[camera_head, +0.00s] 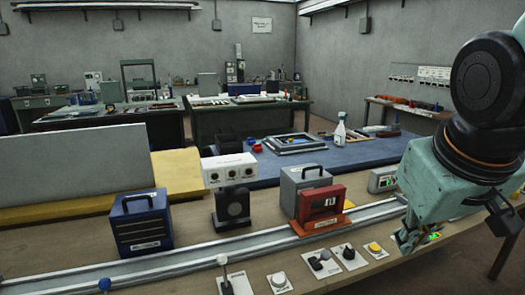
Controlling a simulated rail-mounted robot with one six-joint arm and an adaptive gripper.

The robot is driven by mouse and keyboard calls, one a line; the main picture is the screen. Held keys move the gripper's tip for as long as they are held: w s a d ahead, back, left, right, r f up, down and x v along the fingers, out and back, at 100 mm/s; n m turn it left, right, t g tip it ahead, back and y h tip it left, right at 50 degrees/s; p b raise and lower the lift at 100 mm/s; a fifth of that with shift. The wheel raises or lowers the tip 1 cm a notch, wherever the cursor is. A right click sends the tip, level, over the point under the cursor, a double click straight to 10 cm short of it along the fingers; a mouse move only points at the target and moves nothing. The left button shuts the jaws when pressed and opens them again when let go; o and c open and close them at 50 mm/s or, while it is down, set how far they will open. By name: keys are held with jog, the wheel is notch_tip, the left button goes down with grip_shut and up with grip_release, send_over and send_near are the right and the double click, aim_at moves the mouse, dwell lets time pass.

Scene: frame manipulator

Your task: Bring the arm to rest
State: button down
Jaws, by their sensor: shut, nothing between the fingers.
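My arm is at the right edge, pale green with dark joint covers. My gripper (407,242) points down at its lower end, shut and empty, low over the right part of the front bench (385,275). Its fingertips are small here, and I cannot tell whether they touch the bench or a small panel with green lights (432,237) beside them.
A metal rail (180,261) runs along the bench. Near it stand a blue case (140,222), a white-topped stand (230,171), a grey case (304,185) and a red-framed display (321,202). Knobs and a yellow button (374,248) line the front. A spray bottle (340,130) stands behind.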

jog(key=s+a, duration=0.2)
jog(key=s, duration=0.5)
jog(key=s+a+m+g+y, duration=0.1)
jog(key=s+a, duration=0.2)
jog(key=s, duration=0.4)
jog(key=shift+s+a+r, duration=0.25)
jog(key=shift+s+a, duration=0.1)
jog(key=shift+s, duration=0.05)
